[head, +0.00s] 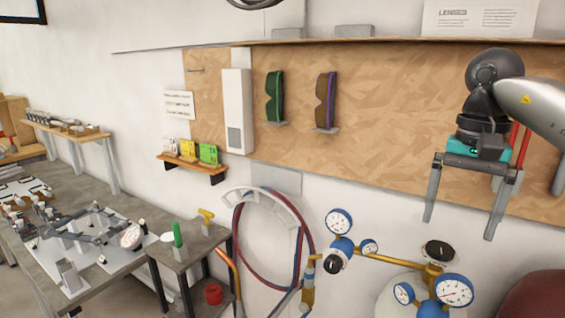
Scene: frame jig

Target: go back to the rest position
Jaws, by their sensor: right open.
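My right gripper (458,228) is at the upper right, its arm coming in from the right edge. Its two grey fingers point down and stand wide apart, with nothing between them. Behind it are the wooden wall panel and the white wall. My left gripper is not in view. The frame jig (75,240), with grey bars and clamps on a light plate, sits on the workbench at the lower left, far from the right gripper.
Below the right gripper stand blue-rimmed gauges (453,291) on brass fittings. A hose reel (268,195) hangs on the wall. A small side table (190,243) holds a green and a yellow item. Two dark glasses-like items (325,100) hang on the panel.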

